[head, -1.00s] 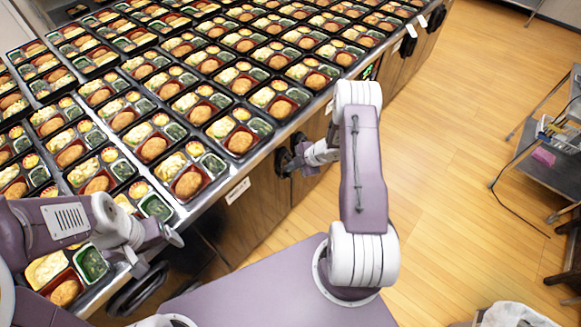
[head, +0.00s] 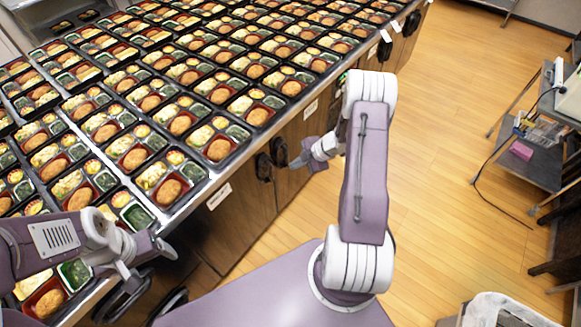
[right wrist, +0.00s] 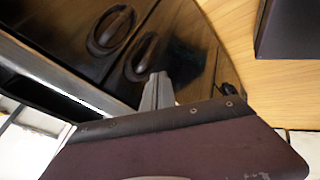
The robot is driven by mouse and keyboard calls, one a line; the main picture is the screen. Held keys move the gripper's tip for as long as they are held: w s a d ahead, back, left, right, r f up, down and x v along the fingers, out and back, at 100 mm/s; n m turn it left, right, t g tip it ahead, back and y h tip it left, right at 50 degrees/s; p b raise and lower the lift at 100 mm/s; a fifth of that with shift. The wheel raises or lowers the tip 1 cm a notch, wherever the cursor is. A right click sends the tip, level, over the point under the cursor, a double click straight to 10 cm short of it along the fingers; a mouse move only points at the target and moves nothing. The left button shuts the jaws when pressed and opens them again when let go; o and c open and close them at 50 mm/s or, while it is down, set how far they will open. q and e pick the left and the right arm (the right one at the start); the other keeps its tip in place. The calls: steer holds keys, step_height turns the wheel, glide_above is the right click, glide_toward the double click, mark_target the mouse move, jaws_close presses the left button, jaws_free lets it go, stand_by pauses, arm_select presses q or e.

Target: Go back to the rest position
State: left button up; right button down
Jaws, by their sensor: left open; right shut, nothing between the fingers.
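My left gripper (head: 160,246) is at the lower left of the head view, over the counter's front edge beside the nearest bento trays, and holds nothing that I can see. My right arm reaches forward in the middle of the head view. Its gripper (head: 302,161) is beside the dark handles of the counter front, apart from the trays. In the right wrist view the right gripper's fingers (right wrist: 158,92) are together and empty, in front of the dark cabinet face. From these views I cannot tell whether the fingers touch the cabinet.
Rows of filled bento trays (head: 219,148) cover the counter. Dark oval handles (head: 264,166) stick out from its wooden front. Wooden floor (head: 440,160) lies open to the right. A grey cart (head: 540,160) stands at the far right, and a lined bin (head: 500,310) at the bottom right.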

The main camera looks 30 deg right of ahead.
steer(key=w+a+r+m+t+h, duration=0.2)
steer(key=w+a+r, duration=0.1)
steer(key=a+r, duration=0.55)
steer(key=w+a+r+m+t+h, duration=0.15)
steer(key=a+r, duration=0.35)
steer(key=r, duration=0.7)
steer(key=s+f+m+g, duration=0.3)
steer(key=s+m, duration=0.4)
steer(key=s, duration=0.4)
steer(key=s+f+m+g+h, duration=0.1)
steer(key=s+f+m+g, duration=0.2)
steer(key=s+m, duration=0.4)
steer(key=s+d+g, duration=0.1)
steer(key=s, duration=0.2)
steer(key=shift+s+f+g, duration=0.35)
